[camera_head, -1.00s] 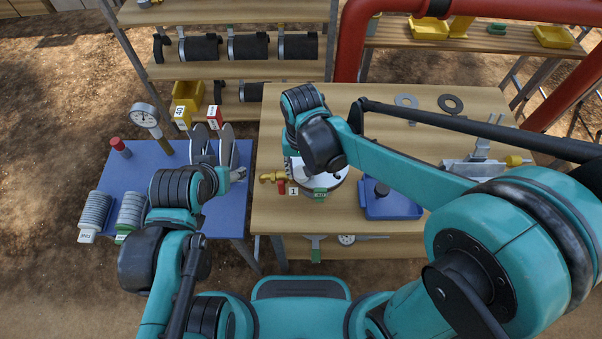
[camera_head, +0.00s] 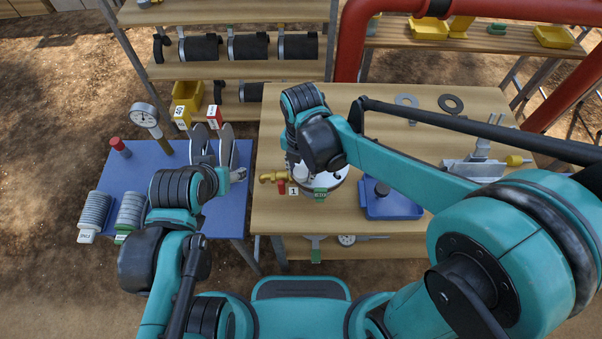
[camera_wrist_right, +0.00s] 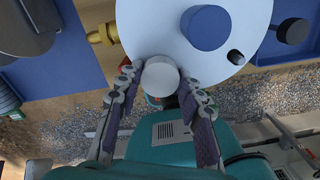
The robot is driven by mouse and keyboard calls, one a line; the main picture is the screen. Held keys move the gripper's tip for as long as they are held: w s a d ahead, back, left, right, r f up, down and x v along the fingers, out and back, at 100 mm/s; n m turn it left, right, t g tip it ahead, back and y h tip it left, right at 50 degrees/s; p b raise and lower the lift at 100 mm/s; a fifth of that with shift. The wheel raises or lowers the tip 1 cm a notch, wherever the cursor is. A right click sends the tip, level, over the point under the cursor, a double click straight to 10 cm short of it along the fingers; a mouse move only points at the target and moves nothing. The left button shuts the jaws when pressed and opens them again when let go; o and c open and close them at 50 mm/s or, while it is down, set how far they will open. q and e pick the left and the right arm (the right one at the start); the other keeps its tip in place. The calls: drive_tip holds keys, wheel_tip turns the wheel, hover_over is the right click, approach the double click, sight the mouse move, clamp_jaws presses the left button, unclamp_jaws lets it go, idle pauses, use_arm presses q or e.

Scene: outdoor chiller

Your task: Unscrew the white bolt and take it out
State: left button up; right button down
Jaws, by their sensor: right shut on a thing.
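The white bolt (camera_wrist_right: 160,76) shows in the right wrist view as a round white head at the near rim of a pale round plate (camera_wrist_right: 175,45). My right gripper (camera_wrist_right: 157,84) has a finger on each side of the bolt head and is shut on it. How far the bolt sits in the plate is hidden. In the head view the plate (camera_head: 332,182) is on the wooden table, partly covered by my right wrist, which hides most of the gripper. My left gripper (camera_head: 238,174) is over the blue table at the left; its fingers are too small to read.
The plate carries a blue round knob (camera_wrist_right: 208,27) and a small black one (camera_wrist_right: 236,57). A yellow fitting (camera_head: 272,177) and a red-handled part are left of it. A blue tray (camera_head: 400,209) lies to its right. A dial gauge (camera_head: 144,115) stands on the blue table (camera_head: 225,212).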

drive_tip(key=n, duration=0.3)
drive_tip(key=c, duration=0.9)
unclamp_jaws()
drive_tip(key=shift+o, duration=0.3)
